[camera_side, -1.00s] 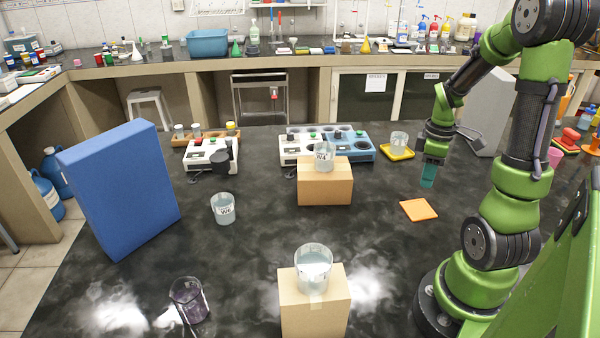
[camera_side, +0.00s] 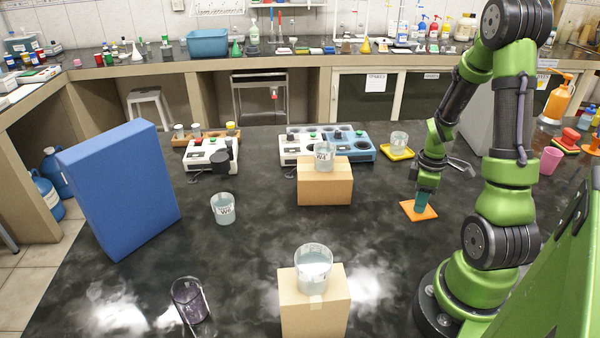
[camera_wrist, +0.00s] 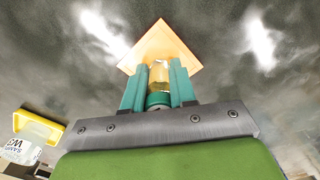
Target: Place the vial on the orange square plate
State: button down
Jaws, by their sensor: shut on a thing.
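The orange square plate (camera_side: 425,214) lies flat on the dark bench at the right, in front of my arm. My gripper (camera_side: 420,206) has teal fingers and points down at the plate. In the wrist view, my gripper (camera_wrist: 159,85) is shut on a small vial (camera_wrist: 159,75) with yellowish contents, held between the fingers. The orange plate (camera_wrist: 157,42) shows just beyond the fingertips. In the side view the fingers hide the vial. I cannot tell whether the vial touches the plate.
A beaker on a yellow tray (camera_side: 397,156) stands behind the plate. A cardboard box (camera_side: 325,186) with a beaker (camera_side: 324,157) is to the left. Another box (camera_side: 315,308) bears a beaker (camera_side: 313,266) in front. The bench around the plate is clear.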

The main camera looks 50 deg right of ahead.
jog(key=c, duration=0.9)
grip_release()
notch_tip(320, 180, up, 12)
jog(key=shift+f, duration=0.1)
jog(key=w+a+r+m+t, duration=0.3)
jog(key=w+a+r, duration=0.3)
jog(key=a, duration=0.5)
jog(key=a+r+m+t, duration=0.1)
jog(key=a+r, duration=0.1)
jog(key=a, duration=0.3)
jog(key=a+r+m+t+y, duration=0.1)
jog(key=a+r+m, duration=0.1)
jog(key=a, duration=0.4)
jog(key=s+a+r+m+t+y, duration=0.1)
jog(key=a+t, duration=0.1)
jog(key=a, duration=0.3)
jog(key=shift+a+r+m, duration=0.2)
jog(key=shift+r+m, duration=0.1)
jog(key=shift+r, duration=0.1)
jog(key=shift+w, duration=0.1)
